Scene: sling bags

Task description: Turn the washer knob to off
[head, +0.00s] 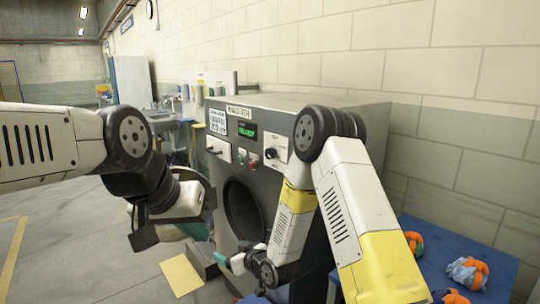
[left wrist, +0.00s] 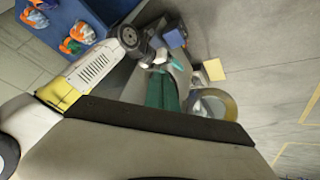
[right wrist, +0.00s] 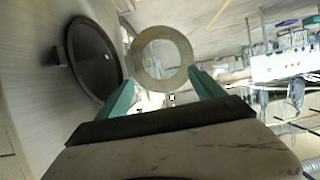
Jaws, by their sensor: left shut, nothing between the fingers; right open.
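The grey washer (head: 310,110) stands against the wall in the head view. Its dark knob (head: 271,153) sits on a white panel at the upper right of the front; its mark is too small to read. My left gripper (head: 194,230) is in front of the washer's left side, well below the knob. Its teal fingers (left wrist: 163,92) are together and empty in the left wrist view. My right gripper (head: 237,258) is low before the round door (head: 243,208), apart from the knob. Its fingers (right wrist: 165,93) are spread and empty. The right wrist view shows the dark door (right wrist: 93,58) but not the knob.
A green display (head: 247,131) and a drawer handle (head: 213,151) are left of the knob. A blue table (head: 440,240) with orange and blue bundles (head: 467,271) stands at right. A yellow sheet (head: 181,275) lies on the floor. Floor at left is clear.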

